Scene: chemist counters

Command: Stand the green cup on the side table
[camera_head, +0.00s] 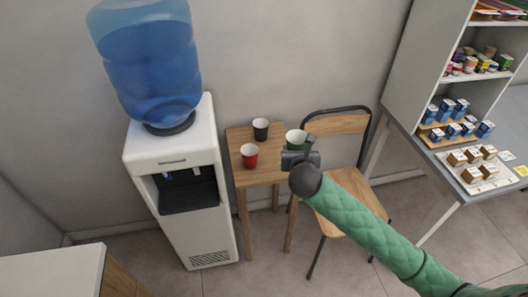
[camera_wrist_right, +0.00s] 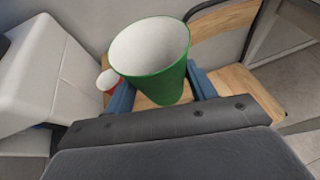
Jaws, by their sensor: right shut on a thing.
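The green cup (camera_head: 296,139) has a white inside and its mouth faces up. My right gripper (camera_head: 298,153) is shut on it; in the right wrist view the green cup (camera_wrist_right: 165,75) stands between the two blue fingers. The side table (camera_head: 262,178) is a small wooden table beside the water cooler. The cup is at or over its right edge; I cannot tell whether it touches the top. The gripper hides the cup's lower part in the head view. My left gripper is out of view.
A red cup (camera_head: 249,158) and a black cup (camera_head: 261,131) stand on the table's left and back parts. A water cooler (camera_head: 175,145) is close on the left. A wooden chair (camera_head: 350,190) stands on the right. A shelf counter (camera_head: 420,140) is farther right.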

